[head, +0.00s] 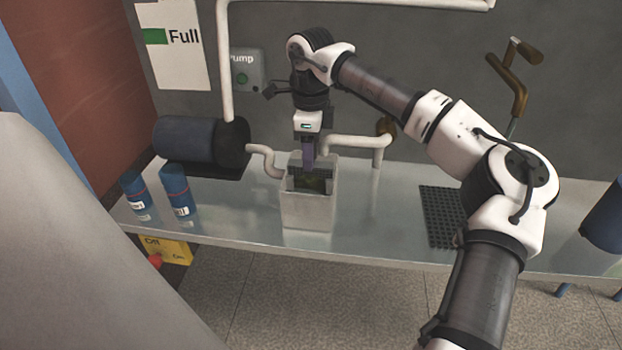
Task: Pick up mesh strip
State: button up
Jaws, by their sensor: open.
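The mesh strip (439,216), a dark perforated strip, lies flat on the metal table, right of centre, just left of my arm's elbow. Part of its right edge is hidden by my arm. My gripper (309,184) points down at the open top of a pale square container (308,212), well to the left of the mesh strip. The gripper is open, and I see nothing held in it. Whether its fingertips are inside the container's mouth or just above it I cannot tell.
A dark cylindrical pump (190,140) with white pipes stands at the back left. Two blue canisters (180,190) stand at the left front. A brown bent handle (515,85) rises behind my arm. The metal table (380,225) is clear between container and strip.

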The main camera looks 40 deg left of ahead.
jog(key=shift+f, duration=1.05)
grip_shut()
